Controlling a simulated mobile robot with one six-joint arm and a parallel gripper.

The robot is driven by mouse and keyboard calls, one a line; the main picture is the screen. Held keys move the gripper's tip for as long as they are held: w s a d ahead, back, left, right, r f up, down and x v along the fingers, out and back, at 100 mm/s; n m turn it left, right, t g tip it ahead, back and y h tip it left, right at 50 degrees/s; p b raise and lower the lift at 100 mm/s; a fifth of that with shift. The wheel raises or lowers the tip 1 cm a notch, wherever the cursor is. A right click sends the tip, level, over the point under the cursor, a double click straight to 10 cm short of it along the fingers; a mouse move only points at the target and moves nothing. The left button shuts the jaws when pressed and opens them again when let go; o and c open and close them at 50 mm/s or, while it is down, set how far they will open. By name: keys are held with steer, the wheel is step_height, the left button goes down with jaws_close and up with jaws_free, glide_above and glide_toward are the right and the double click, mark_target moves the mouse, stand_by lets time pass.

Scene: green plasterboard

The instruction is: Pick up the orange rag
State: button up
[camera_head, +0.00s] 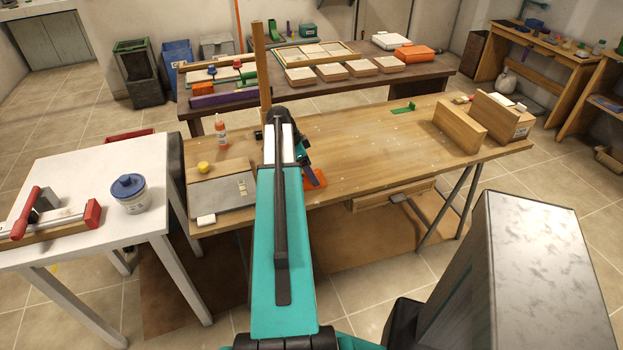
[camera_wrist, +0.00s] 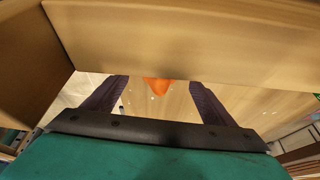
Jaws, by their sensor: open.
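The orange rag (camera_head: 314,179) lies at the front part of the wooden workbench (camera_head: 370,150), just right of my arm, which hides part of it. In the wrist view, a piece of the orange rag (camera_wrist: 157,86) shows between the fingers, below a large wooden surface that cuts off the rest. My gripper (camera_wrist: 157,80) is open, its two dark fingers apart with nothing visibly held. In the head view, my gripper is mostly hidden behind my arm, close to the rag. I cannot tell whether it touches the rag.
A large wooden surface (camera_wrist: 180,35) is very close to the wrist camera. An upright wooden post (camera_head: 261,70) rises behind my arm. The bench middle is mostly clear.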

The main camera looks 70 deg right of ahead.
steer(key=shift+x, duration=1.15)
steer(key=c, duration=1.2)
steer(key=shift+o, duration=0.2)
steer(key=shift+r, duration=0.1)
step_height(320, 180, up, 18)
steer(key=b, duration=0.3)
